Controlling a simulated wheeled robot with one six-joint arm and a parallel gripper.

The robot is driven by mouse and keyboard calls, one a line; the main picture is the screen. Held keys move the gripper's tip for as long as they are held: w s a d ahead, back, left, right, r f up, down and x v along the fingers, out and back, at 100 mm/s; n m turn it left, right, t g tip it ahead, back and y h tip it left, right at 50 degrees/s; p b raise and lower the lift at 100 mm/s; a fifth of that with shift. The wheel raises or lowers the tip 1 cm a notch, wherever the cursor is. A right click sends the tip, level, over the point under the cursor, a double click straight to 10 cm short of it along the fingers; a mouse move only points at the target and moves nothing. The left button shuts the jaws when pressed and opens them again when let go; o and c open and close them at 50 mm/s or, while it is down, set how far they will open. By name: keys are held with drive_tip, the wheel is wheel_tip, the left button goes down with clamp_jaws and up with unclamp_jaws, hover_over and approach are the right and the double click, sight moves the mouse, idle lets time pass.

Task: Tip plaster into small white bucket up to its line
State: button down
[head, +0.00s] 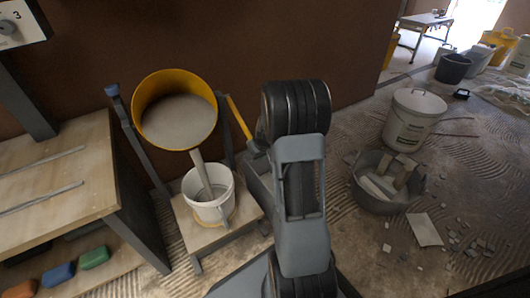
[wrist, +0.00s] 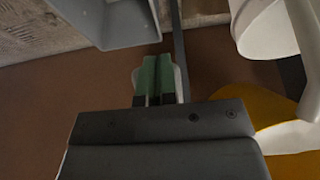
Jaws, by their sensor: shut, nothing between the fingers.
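The yellow drum (head: 146,92) hangs in a stand, tipped, with pale plaster (head: 180,118) inside. A pale stream (head: 197,165) runs from its lower lip down into the small white bucket (head: 212,211) on a low platform. I cannot make out the fill line or the exact level in the bucket. A yellow lever (head: 239,119) stands at the drum's right. In the wrist view, my gripper's green fingertips (wrist: 154,79) are shut and empty, with a pale rounded thing behind them. The bucket (wrist: 263,30) and drum (wrist: 279,108) show at right. The head view hides my fingertips behind my arm.
A wooden bench (head: 60,180) stands at left, with coloured blocks (head: 94,257) on its lower shelf. A lidded white bucket (head: 414,120) and a dark tub of rubble (head: 378,204) are on the floor at right, with broken pieces near them. A grey box (wrist: 105,22) is near my gripper.

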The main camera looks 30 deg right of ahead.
drive_tip(key=shift+w+a+f, duration=0.15)
drive_tip(key=shift+w+f, duration=0.05)
drive_tip(key=shift+w, duration=0.05)
idle(2.4)
drive_tip(key=s+r+p, duration=0.3)
drive_tip(key=s+r, duration=0.4)
drive_tip(key=s, duration=0.5)
drive_tip(key=shift+a+r+p, duration=0.15)
drive_tip(key=shift+r+p, duration=0.2)
drive_tip(key=shift+p, duration=0.05)
drive_tip(key=shift+s, duration=0.1)
drive_tip(key=s+a+r+p, duration=0.1)
drive_tip(key=a+r+p, duration=0.5)
drive_tip(key=r+p, duration=0.5)
drive_tip(key=s+a+r+p, duration=0.2)
drive_tip(key=a+r+p, duration=0.4)
drive_tip(key=r, duration=1.1)
drive_tip(key=s+a+r+p, duration=0.1)
drive_tip(key=a+r+p, duration=0.5)
drive_tip(key=r+p, duration=0.8)
drive_tip(key=shift+s+a+n+g+p, duration=0.15)
drive_tip(key=shift+s+n+g+p, duration=0.15)
drive_tip(key=shift+p, duration=0.5)
